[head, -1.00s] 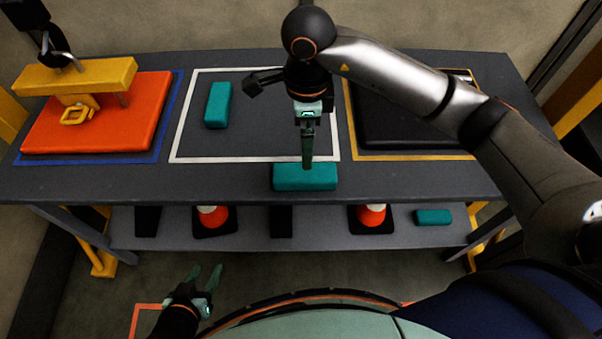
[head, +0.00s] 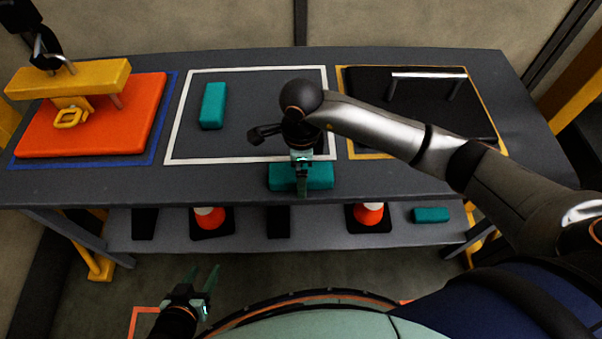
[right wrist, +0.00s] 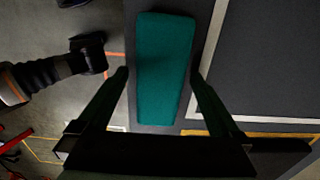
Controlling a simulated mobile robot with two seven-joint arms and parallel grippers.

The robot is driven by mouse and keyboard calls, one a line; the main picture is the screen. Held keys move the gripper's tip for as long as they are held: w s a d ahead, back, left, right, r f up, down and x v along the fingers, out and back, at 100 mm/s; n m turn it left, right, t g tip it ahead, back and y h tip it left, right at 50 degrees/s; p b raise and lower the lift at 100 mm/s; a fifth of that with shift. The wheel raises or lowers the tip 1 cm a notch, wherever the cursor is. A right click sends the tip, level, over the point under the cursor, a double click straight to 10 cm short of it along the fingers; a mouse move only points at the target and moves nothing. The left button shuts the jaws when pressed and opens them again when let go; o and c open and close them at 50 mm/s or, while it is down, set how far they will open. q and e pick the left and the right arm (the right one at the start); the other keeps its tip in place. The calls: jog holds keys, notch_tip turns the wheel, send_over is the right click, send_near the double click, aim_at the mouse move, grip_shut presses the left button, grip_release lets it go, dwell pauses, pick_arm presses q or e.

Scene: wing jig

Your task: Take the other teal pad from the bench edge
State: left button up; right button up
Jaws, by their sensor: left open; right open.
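A teal pad (head: 318,177) lies on the front edge of the bench (head: 400,182), below the white-outlined area. My right gripper (head: 302,186) is over this pad in the head view. In the right wrist view the pad (right wrist: 165,65) lies between the two open fingers (right wrist: 160,88), with a gap on each side. I cannot tell how far the fingertips reach down beside it. A second teal pad (head: 213,105) lies inside the white outline. My left gripper (head: 207,280) is open and empty, low in front of the bench.
An orange slab (head: 95,135) with a yellow bracket (head: 70,80) sits at the left in a blue outline. A black panel with a handle (head: 420,120) lies at the right. The lower shelf (head: 330,225) holds orange cones (head: 368,214) and another teal pad (head: 432,215).

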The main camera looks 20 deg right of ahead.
jog(key=c, duration=1.4)
jog(key=shift+r, duration=0.15)
